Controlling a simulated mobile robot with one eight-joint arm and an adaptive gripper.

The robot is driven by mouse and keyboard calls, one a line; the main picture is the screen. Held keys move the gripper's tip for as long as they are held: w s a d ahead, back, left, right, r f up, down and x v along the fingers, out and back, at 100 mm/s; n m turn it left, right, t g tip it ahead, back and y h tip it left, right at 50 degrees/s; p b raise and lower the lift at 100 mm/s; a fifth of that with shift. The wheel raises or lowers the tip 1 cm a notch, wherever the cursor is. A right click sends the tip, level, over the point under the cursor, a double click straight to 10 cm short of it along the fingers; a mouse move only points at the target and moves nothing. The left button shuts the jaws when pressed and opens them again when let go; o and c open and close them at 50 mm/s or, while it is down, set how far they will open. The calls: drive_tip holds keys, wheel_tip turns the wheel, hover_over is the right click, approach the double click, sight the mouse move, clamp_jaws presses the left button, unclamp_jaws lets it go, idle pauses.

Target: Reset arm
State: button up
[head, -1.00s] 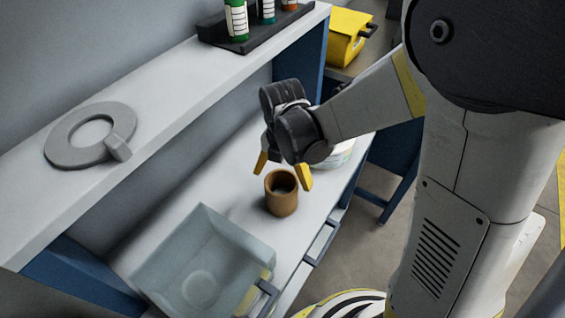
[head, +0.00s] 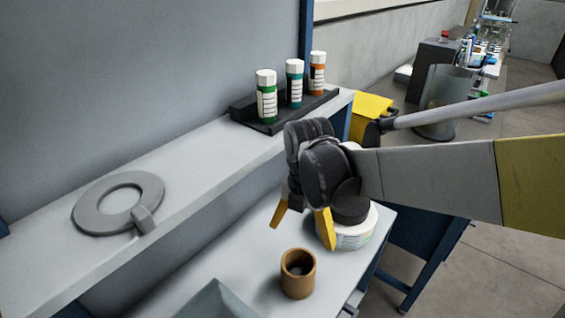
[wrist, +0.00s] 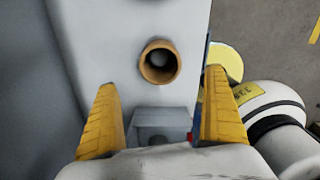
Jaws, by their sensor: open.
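My gripper (head: 303,228) has yellow fingers spread apart with nothing between them. It hangs above the white worktop (head: 222,258), higher than the brown cup (head: 298,274) and clear of it. In the wrist view the fingers (wrist: 160,118) are wide apart. The open cup (wrist: 160,62) shows beyond them, standing on the worktop. My arm reaches in from the right in the head view.
A grey ring (head: 93,222) lies on the raised shelf (head: 190,172). Several capped bottles stand in a black rack (head: 245,114). A white reel (head: 350,236) sits behind my gripper. A pale bin (head: 215,302) is at the bottom edge.

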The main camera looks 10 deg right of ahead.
drive_tip(key=s+d+r+m+t, duration=0.3)
drive_tip(key=s+d+m, duration=0.1)
drive_tip(key=m, duration=1)
drive_tip(key=s+d+r+m+t, duration=0.3)
drive_tip(key=s+d+m+t, duration=0.1)
drive_tip(key=m, duration=1.1)
drive_tip(key=shift+s+d, duration=0.55)
drive_tip(key=shift+s, duration=0.05)
